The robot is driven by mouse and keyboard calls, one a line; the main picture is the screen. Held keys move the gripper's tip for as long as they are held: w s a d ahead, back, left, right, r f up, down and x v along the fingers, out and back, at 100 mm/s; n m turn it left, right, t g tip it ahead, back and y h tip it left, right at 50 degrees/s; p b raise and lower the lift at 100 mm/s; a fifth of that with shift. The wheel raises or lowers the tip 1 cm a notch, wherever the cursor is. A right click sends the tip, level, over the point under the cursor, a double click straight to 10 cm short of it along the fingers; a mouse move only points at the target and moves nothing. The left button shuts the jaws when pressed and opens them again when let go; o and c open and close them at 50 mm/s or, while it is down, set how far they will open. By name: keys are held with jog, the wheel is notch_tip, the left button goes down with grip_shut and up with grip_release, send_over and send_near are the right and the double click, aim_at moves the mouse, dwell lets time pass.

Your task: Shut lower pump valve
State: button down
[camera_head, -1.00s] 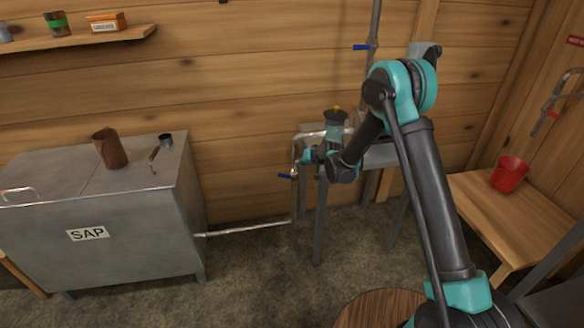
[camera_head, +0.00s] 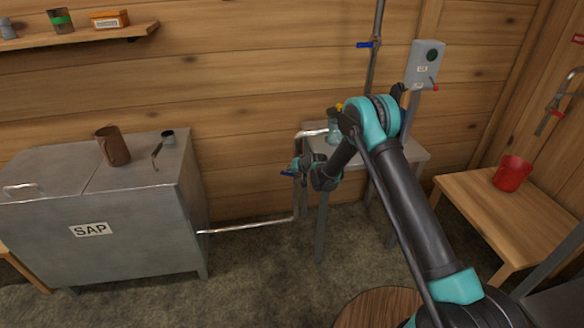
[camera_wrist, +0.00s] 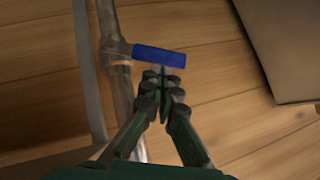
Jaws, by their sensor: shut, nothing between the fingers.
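The lower valve's blue lever (camera_head: 288,173) shows at the left of my gripper in the head view, on the upright pipe by the pump table. In the wrist view the blue lever (camera_wrist: 158,56) sticks out to the right from the pipe (camera_wrist: 122,90), roughly crosswise to it. My gripper (camera_wrist: 162,72) is shut and empty, with its fingertips at the lever's lower edge; I cannot tell if they touch. In the head view my gripper (camera_head: 302,165) partly hides the pipe and valve. The pump (camera_head: 334,128) stands on the table, partly behind my arm.
A second blue valve lever (camera_head: 368,44) sits on the upper pipe. The SAP tank (camera_head: 130,235) stands left, joined by a low pipe (camera_head: 250,226). A red bucket (camera_head: 512,174) rests on the right bench.

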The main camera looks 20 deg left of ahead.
aim_at(285, 174)
dwell(0.3)
jog(key=shift+s+a+f+n+t+h, duration=0.5)
jog(key=shift+a+f+h, duration=0.25)
jog(key=shift+h, duration=0.15)
jog(key=shift+s+a+f, duration=0.1)
jog(key=shift+a+f, duration=0.15)
jog(key=shift+f, duration=0.25)
jog(key=shift+r, duration=0.5)
jog(key=a+r+v, duration=0.1)
jog(key=a+v, duration=0.1)
jog(key=v, duration=1)
jog(key=shift+r, duration=0.4)
